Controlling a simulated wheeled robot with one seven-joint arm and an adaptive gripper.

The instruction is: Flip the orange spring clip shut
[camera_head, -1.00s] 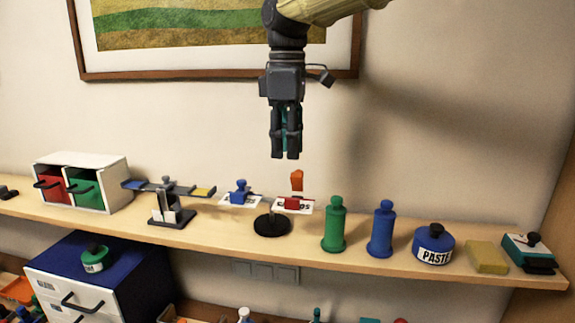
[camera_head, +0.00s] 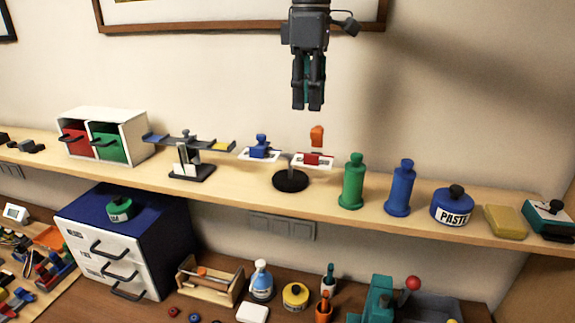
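The orange spring clip (camera_head: 317,136) stands upright above a small red block (camera_head: 312,159) on a white card, carried by a stand with a round black base (camera_head: 290,180) on the shelf. The clip's lever stands raised. My gripper (camera_head: 308,106) hangs in the air above the clip, fingers pointing down, apart from it. The two dark fingers look close together with a bit of teal between them; their true spacing is unclear from this angle. I see nothing held at the tips.
A blue clip on a white card (camera_head: 260,151) stands just left. Green (camera_head: 352,182) and blue (camera_head: 400,189) bottles and a paste jar (camera_head: 452,207) stand right. A balance-like stand (camera_head: 190,160) and drawer box (camera_head: 103,135) are left. Air around my gripper is clear.

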